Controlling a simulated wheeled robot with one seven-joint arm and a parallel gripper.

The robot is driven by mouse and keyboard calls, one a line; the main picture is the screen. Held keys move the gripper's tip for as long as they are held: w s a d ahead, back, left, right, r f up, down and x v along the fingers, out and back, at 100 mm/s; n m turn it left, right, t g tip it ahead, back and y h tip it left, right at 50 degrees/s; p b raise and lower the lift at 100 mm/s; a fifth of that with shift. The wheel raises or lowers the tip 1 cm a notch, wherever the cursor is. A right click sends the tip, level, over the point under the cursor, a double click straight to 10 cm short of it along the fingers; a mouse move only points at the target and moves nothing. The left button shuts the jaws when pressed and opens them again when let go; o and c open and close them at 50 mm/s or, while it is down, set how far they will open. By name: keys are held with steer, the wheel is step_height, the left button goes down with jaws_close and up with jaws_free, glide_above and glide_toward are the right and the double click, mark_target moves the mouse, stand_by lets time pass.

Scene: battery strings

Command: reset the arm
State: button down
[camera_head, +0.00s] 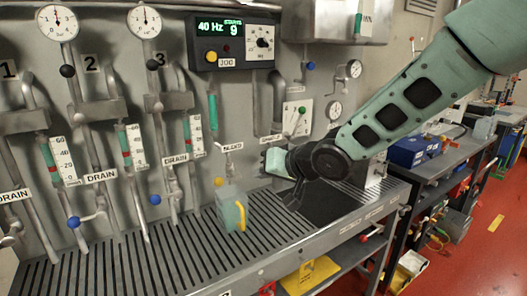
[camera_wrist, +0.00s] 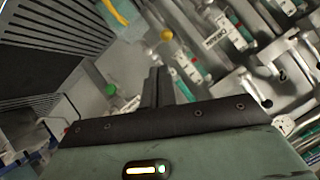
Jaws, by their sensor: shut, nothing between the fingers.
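My arm reaches in from the upper right in the head view. My gripper (camera_head: 297,196) hangs at its end, over the right part of the slotted bench top. In the wrist view, the dark fingers of my gripper (camera_wrist: 156,78) are together with nothing between them. In the head view the fingers are small and dark against the dark plate, so their tips are hard to make out. Whether they touch the bench cannot be told.
A grey-green block with a yellow handle (camera_head: 230,208) stands on the slotted bench (camera_head: 150,262), left of my gripper. The wall panel behind carries gauges, pipes, valves and a control box (camera_head: 233,42). A blue bin (camera_head: 412,150) sits on a bench at the right.

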steer(key=s+d+f+n+g+h, duration=0.1)
steer(key=s+d, duration=0.4)
steer(key=s, duration=0.6)
steer(key=s+d+f+n+g+h, duration=0.2)
steer(key=s+d+g+h, duration=0.2)
steer(key=s, duration=0.8)
steer(key=s+d+f+n+g+h, duration=0.2)
steer(key=s+d, duration=0.5)
steer(key=s, duration=0.4)
steer(key=shift+s+g+h, duration=0.2)
steer(key=shift+g+h, duration=0.3)
